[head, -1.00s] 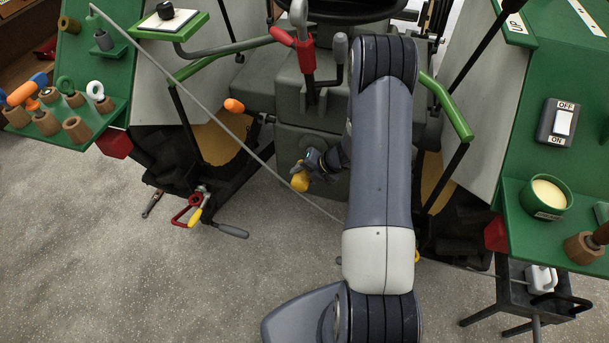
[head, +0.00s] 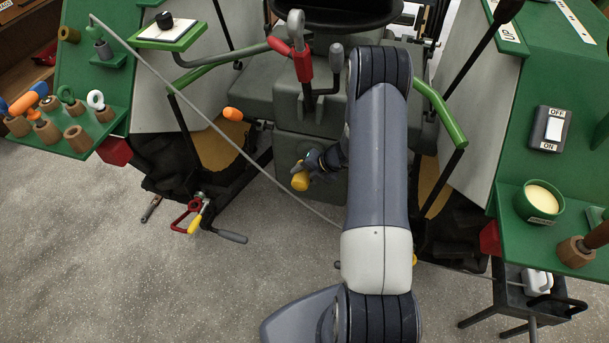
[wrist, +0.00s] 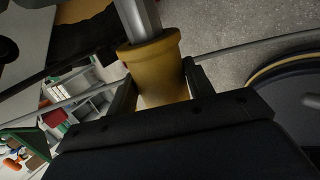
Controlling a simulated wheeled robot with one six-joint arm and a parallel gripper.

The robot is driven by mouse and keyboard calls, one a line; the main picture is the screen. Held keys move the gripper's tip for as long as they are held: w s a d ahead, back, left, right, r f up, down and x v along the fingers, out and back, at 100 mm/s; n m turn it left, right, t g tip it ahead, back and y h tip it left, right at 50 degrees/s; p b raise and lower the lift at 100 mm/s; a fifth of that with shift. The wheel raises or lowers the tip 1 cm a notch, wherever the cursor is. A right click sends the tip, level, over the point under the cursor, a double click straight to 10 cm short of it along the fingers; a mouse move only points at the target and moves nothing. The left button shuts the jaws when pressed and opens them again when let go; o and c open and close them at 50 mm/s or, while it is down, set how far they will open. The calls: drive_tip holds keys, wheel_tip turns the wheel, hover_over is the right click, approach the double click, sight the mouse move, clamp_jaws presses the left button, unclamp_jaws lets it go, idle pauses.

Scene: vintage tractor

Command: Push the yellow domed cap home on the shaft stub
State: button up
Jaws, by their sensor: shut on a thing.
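The yellow domed cap (head: 300,181) is held in my gripper (head: 309,174), low in front of the tractor. In the wrist view the cap (wrist: 161,75) sits between the two fingers (wrist: 160,90) of my shut gripper, its flared rim facing the top of the picture. A grey faceted shaft stub (wrist: 139,17) comes down from the top edge and meets the cap's open mouth. It appears to enter the mouth; how deep it goes is hidden. The stub cannot be made out in the head view.
A long thin grey rod (head: 210,122) slants across left of my gripper. An orange-tipped lever (head: 233,114) and a red-handled tool (head: 187,216) are to the left. Green shelves (head: 85,140) stand at both sides. Grey floor is open in front.

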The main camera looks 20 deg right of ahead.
drive_tip(key=shift+w+d+p, duration=0.55)
drive_tip(key=shift+w, duration=0.2)
drive_tip(key=o, duration=1.4)
drive_tip(key=v, duration=1)
drive_tip(key=shift+d+r, duration=0.2)
drive_tip(key=shift+r, duration=0.15)
drive_tip(key=shift+c, duration=0.4)
